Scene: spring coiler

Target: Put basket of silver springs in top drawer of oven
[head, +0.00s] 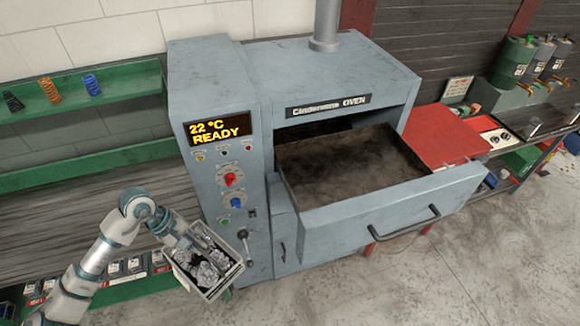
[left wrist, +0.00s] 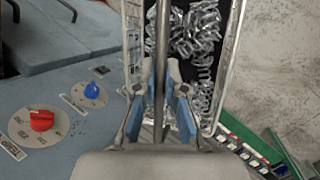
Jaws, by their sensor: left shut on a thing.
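The basket of silver springs (head: 204,262) hangs in front of the lower left part of the oven (head: 222,110). My left gripper (head: 180,234) is over the basket. In the left wrist view my left gripper (left wrist: 160,95) is shut on the basket's bar, with the silver springs (left wrist: 195,32) inside the basket beyond the fingers. The top drawer (head: 395,205) is pulled out and its inside looks empty, with a dark, stained floor. My right gripper is in neither view.
The oven's control panel (head: 228,188) has a red knob, a blue knob and a lever, close to the basket. A green shelf (head: 85,110) with coloured springs stands at the left. A red table (head: 445,135) is behind the drawer at the right. Open floor lies in front.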

